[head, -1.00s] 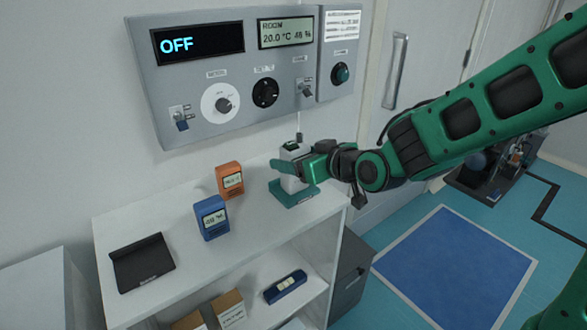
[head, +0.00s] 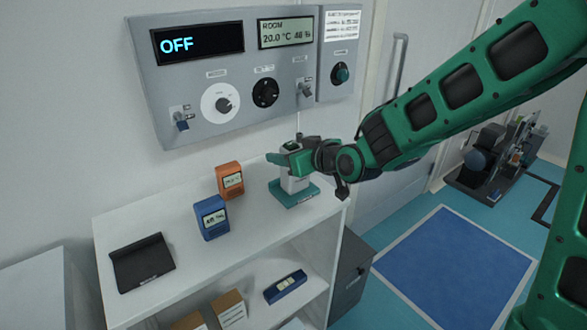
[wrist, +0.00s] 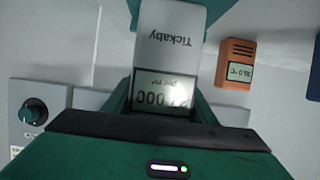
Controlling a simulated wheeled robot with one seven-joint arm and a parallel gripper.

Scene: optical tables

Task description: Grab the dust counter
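The dust counter (wrist: 170,40) is a pale box with "Tickaby" on it and a small display, upside down in the wrist view. In the head view the dust counter (head: 294,183) stands upright in a green base (head: 294,196) at the right end of the shelf top. My gripper (head: 282,159) reaches it from the right, one finger across its near face. In the wrist view the fingers of my gripper (wrist: 163,100) lie along both sides of the counter, very close to it. Whether they touch is not clear.
An orange meter (head: 230,181) and a blue meter (head: 211,218) stand left of the counter on the shelf top (head: 250,225). A black stand (head: 142,263) lies farther left. A grey control panel (head: 240,80) is on the wall behind. A blue level-like item (head: 285,287) lies below.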

